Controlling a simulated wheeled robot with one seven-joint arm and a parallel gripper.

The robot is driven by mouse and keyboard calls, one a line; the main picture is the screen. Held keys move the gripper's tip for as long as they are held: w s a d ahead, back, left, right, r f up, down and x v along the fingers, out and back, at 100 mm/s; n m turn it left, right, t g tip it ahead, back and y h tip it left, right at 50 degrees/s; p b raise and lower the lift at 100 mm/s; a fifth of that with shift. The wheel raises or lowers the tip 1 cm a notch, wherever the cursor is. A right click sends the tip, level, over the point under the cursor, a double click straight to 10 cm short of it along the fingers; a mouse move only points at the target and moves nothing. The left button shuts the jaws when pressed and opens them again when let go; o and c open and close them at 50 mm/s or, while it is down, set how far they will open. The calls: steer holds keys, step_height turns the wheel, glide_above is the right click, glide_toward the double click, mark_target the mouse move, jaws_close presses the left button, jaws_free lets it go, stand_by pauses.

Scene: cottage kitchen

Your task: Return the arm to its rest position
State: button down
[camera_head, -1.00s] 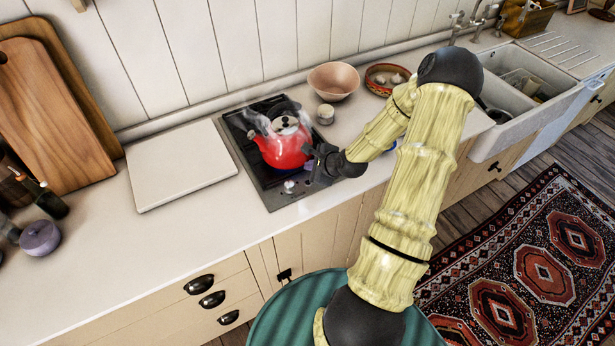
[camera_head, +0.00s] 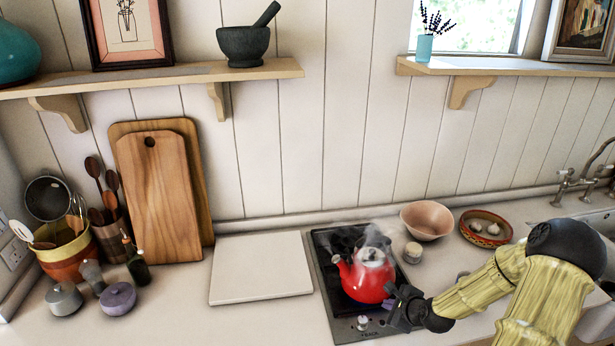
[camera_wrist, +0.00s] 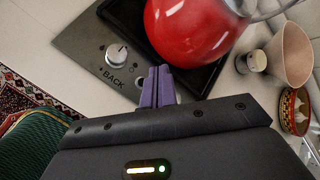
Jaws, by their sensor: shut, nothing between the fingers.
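My gripper (camera_head: 396,306) is at the front right of the hob, close to the red kettle (camera_head: 367,274). In the wrist view its purple fingers (camera_wrist: 157,87) are shut together with nothing between them. The kettle stands on the black hob (camera_head: 330,262) with steam around it, and its lower part fills the top of the wrist view (camera_wrist: 188,28). A hob knob marked BACK (camera_wrist: 117,55) lies just left of the fingertips in that view. My arm reaches in from the lower right of the head view.
A small pot (camera_head: 413,252), pink bowl (camera_head: 426,221) and patterned dish (camera_head: 486,228) stand right of the hob. A white board (camera_head: 261,267) lies left of it, with cutting boards (camera_head: 160,195) behind. A shelf (camera_head: 160,77) runs above. The front counter is mostly clear.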

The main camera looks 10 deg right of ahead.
steer(key=s+a+r+n+g+h+b, duration=0.1)
steer(key=s+a+r+n+g, duration=0.5)
steer(key=s+a+r+n, duration=0.9)
steer(key=s+r+n+h, duration=0.1)
steer(key=s+n, duration=0.1)
steer(key=n, duration=0.7)
steer(key=shift+s+a, duration=0.3)
steer(key=shift+a, duration=0.05)
